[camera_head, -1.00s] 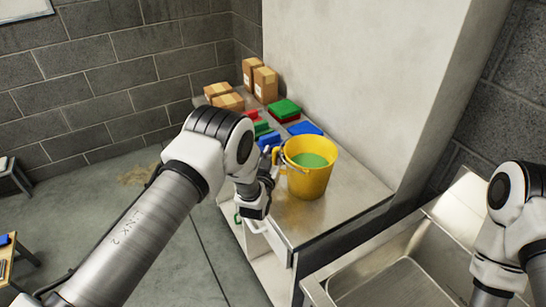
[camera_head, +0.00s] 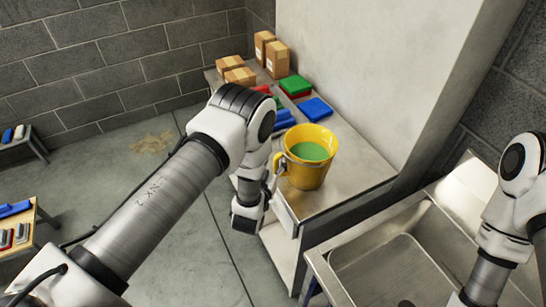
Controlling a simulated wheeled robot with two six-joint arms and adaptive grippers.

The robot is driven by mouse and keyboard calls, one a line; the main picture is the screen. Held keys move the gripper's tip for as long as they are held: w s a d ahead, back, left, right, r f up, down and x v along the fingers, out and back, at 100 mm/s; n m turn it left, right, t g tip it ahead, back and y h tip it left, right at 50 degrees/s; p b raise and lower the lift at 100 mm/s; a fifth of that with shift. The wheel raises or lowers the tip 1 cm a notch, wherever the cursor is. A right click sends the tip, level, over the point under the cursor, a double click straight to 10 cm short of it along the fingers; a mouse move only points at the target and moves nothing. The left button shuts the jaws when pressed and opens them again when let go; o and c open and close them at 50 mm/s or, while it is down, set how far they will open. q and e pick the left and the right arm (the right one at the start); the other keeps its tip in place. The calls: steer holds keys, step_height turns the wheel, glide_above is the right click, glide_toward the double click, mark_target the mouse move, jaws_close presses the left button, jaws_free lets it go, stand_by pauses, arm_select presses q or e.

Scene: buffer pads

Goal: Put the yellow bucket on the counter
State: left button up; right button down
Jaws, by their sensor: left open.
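The yellow bucket (camera_head: 296,178) stands upright on the metal counter (camera_head: 350,180), near its front end. Its inside shows green. My left gripper (camera_head: 271,182) is at the counter's left edge, just left of the bucket, and is open. Its fingers are small and partly hidden by my wrist, and a narrow gap seems to separate them from the bucket; I cannot tell whether they touch its handle. My right arm is at the right over the sink, and its gripper is out of view.
Behind the bucket lie blue pads (camera_head: 316,109) and green and red pads (camera_head: 295,86). Cardboard boxes (camera_head: 276,60) stand at the far end. A metal sink (camera_head: 385,270) is in front. A wooden bench (camera_head: 22,232) with coloured items is at left.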

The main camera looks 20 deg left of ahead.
arm_select(q)
steer(key=o, duration=0.4)
steer(key=shift+d, duration=0.1)
